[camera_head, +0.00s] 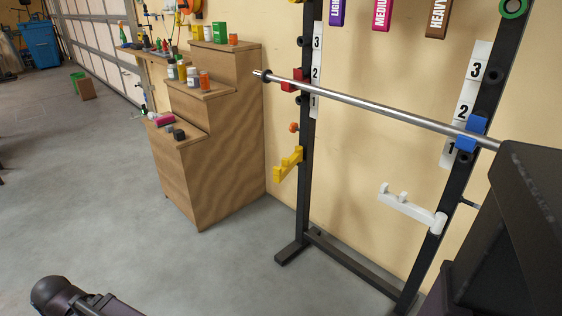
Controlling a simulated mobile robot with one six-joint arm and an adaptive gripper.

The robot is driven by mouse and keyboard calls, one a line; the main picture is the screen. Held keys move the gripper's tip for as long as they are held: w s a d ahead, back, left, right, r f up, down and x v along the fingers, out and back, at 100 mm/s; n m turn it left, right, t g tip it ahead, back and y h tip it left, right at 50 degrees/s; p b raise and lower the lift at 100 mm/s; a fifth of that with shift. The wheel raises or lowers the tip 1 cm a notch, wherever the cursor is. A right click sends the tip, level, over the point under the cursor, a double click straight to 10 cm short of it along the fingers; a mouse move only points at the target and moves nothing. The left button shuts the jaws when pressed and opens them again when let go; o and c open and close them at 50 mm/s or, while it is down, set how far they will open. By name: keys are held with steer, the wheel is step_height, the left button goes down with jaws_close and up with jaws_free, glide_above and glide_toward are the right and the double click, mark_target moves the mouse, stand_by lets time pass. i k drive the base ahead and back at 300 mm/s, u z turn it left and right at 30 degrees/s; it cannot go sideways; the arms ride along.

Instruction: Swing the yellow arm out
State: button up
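The yellow arm (287,165) is mounted low on the left black upright (308,130) of the squat rack. It reaches from the upright down and left in the picture, with a small raised peg along it and a raised tip. It looks short from this angle, so its exact swing angle is hard to tell. Nothing touches it. My gripper is not in view; only dark parts of my own body show at the bottom left and right edge.
A white arm (408,207) on the right upright points left. A steel bar (375,106) rests across red (296,80) and blue (472,131) holders. A stepped wooden shelf (228,140) with bottles stands left of the rack. The grey floor in front is clear.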

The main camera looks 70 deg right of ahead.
mark_target(280, 173)
steer(key=u, duration=0.05)
steer(key=i, duration=1.35)
steer(key=z, duration=4.65)
steer(key=i, duration=0.1)
steer(key=u, duration=2.5)
steer(key=k, duration=0.25)
steer(key=z, duration=0.6)
